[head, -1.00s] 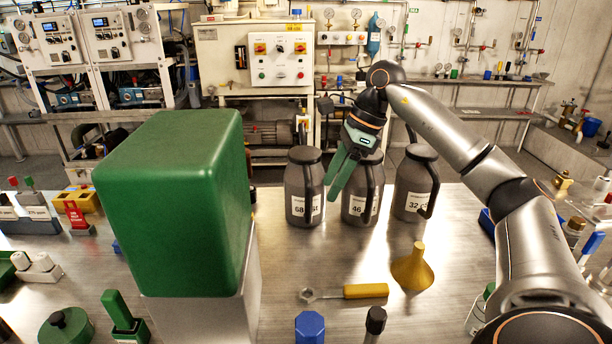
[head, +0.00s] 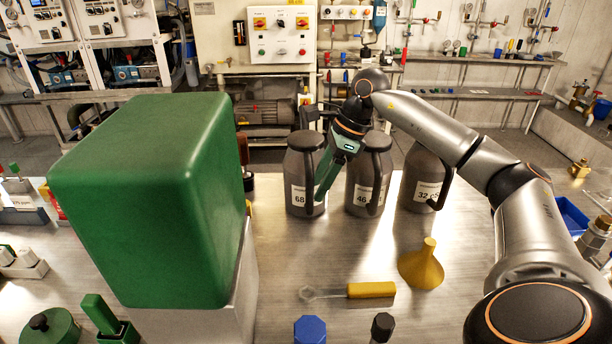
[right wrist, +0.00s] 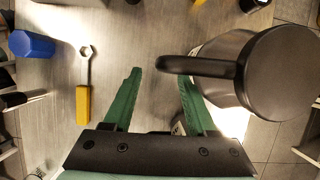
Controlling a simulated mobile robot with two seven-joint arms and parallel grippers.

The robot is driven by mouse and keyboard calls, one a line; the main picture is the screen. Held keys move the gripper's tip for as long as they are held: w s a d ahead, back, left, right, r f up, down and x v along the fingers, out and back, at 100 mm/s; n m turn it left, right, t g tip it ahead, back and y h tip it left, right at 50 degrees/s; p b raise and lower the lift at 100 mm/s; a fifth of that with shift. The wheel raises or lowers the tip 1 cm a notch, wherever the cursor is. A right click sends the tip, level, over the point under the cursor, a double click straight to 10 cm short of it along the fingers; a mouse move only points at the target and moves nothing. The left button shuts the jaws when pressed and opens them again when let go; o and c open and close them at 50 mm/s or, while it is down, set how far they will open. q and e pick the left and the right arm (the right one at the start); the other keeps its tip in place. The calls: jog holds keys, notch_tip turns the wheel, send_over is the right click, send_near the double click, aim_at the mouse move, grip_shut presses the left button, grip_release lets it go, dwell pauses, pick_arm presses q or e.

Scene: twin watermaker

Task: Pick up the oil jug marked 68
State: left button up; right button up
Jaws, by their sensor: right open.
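The oil jug marked 68 (head: 300,175) stands upright on the bench, the leftmost of three dark grey jugs. My right gripper (head: 322,190) points down in front of its right side and hides part of it, including its handle. In the right wrist view, the green fingers of the gripper (right wrist: 160,82) are open. A jug (right wrist: 275,75), seemingly the 68 one, stands at the right with its black handle (right wrist: 190,66) reaching across the gap near the fingertips. I cannot tell whether a finger touches it. My left gripper is out of view.
The jug marked 46 (head: 367,175) stands close on the right, then the jug marked 32 (head: 424,180). A large green-topped block (head: 150,190) stands at the left. A yellow funnel (head: 425,268), a yellow-handled wrench (head: 370,290) and a blue hexagonal piece (head: 310,329) lie nearer.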

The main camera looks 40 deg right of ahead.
aim_at(309, 196)
jog(key=x, duration=0.5)
jog(key=shift+w+a+f, duration=0.1)
jog(key=shift+w+a, duration=0.05)
jog(key=shift+w, duration=0.05)
grip_shut()
dwell(1.1)
jog(key=shift+w+r, duration=0.15)
jog(key=shift+r, duration=0.1)
